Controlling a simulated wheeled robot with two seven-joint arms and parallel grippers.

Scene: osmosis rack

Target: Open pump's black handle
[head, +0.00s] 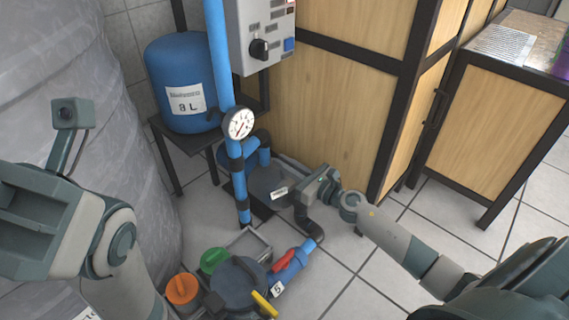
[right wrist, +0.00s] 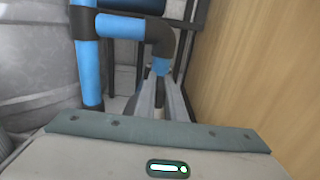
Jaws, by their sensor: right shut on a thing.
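My right gripper (head: 298,192) reaches in from the right to the grey pump (head: 262,180) on the floor behind the blue pipe. Its fingers are shut on a small dark part, which I take to be the pump's black handle. In the right wrist view the fingers (right wrist: 160,98) close around this dark part below a black pipe elbow (right wrist: 160,35). The handle is mostly hidden by the gripper, and its angle cannot be told. My left arm is at the left of the head view, and its fingertips do not show.
A blue pipe with a gauge (head: 238,123) stands left of the pump. A blue tank (head: 182,85) sits on a black stand behind. A wooden cabinet (head: 335,100) is close behind the gripper. Valves and a dark blue filter housing (head: 238,285) stand in front. Tiled floor is free at right.

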